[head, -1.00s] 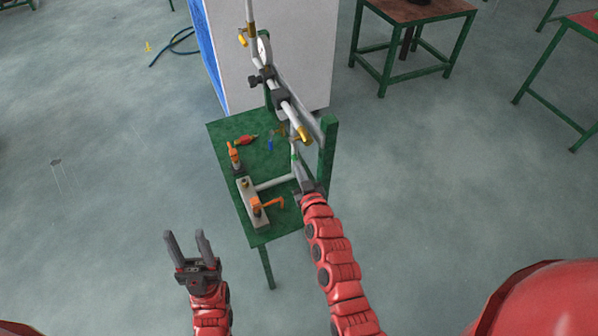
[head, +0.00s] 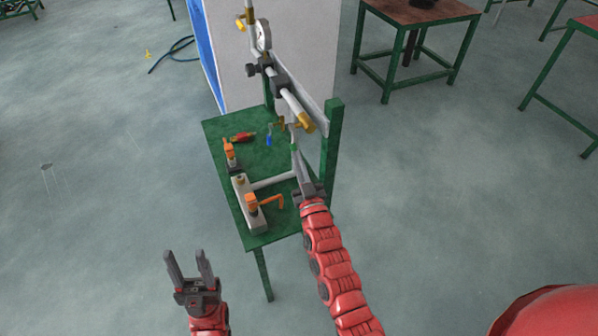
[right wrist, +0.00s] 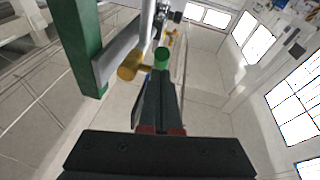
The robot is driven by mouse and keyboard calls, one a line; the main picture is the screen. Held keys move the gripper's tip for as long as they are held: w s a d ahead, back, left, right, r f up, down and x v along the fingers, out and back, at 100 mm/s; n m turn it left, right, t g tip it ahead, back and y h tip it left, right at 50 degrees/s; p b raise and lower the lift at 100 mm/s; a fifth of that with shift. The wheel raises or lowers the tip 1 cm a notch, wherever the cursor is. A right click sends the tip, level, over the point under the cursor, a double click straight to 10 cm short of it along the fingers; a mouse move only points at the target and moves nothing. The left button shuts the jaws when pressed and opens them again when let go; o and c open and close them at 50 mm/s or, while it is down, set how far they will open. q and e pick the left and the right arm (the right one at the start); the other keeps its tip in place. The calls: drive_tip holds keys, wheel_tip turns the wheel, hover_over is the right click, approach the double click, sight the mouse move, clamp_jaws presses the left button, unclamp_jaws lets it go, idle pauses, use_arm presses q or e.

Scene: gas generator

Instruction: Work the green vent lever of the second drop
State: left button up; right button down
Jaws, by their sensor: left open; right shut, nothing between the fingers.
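The green vent lever shows in the right wrist view as a short green cylinder (right wrist: 161,57) just beyond my fingertips, beside a brass fitting (right wrist: 130,68). In the head view a small green bit (head: 293,147) shows at the tips of my right gripper (head: 295,153). My right gripper, also in the right wrist view (right wrist: 160,78), is shut with nothing between its fingers. Its tips are at or very near the lever; I cannot tell whether they touch. The pipe (head: 287,97) ends in a brass piece (head: 306,122) above it. My left gripper (head: 188,260) is open and empty, left of the bench.
The green bench (head: 222,134) carries a grey block (head: 241,190) with an orange lever (head: 270,201), another orange-handled valve (head: 229,150), and small red (head: 242,137) and blue (head: 269,140) parts. A green post (head: 332,150) stands right of my right gripper.

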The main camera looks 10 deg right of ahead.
drive_tip(key=shift+w+a+f+m+t+b, duration=0.1)
drive_tip(key=shift+w+f+t+b, duration=0.4)
drive_tip(key=shift+b, duration=1.3)
drive_tip(key=shift+w+a+f+m+t+b, duration=0.15)
drive_tip(key=shift+f+t+b, duration=0.55)
drive_tip(key=shift+b, duration=1.1)
drive_tip(key=shift+w+a+f+m+t+b, duration=0.1)
drive_tip(key=shift+w+f+t+b, duration=0.25)
drive_tip(key=shift+f+b, duration=0.95)
drive_tip(key=t+b, duration=0.1)
drive_tip(key=b, duration=0.2)
drive_tip(key=w+m+t+b, duration=0.1)
drive_tip(key=b, duration=0.2)
drive_tip(key=w+r+t+b, duration=0.1)
drive_tip(key=b, duration=0.2)
drive_tip(key=shift+w+a+t+h, duration=0.15)
drive_tip(key=shift+a+t+h, duration=0.1)
drive_tip(key=shift+a+h, duration=0.15)
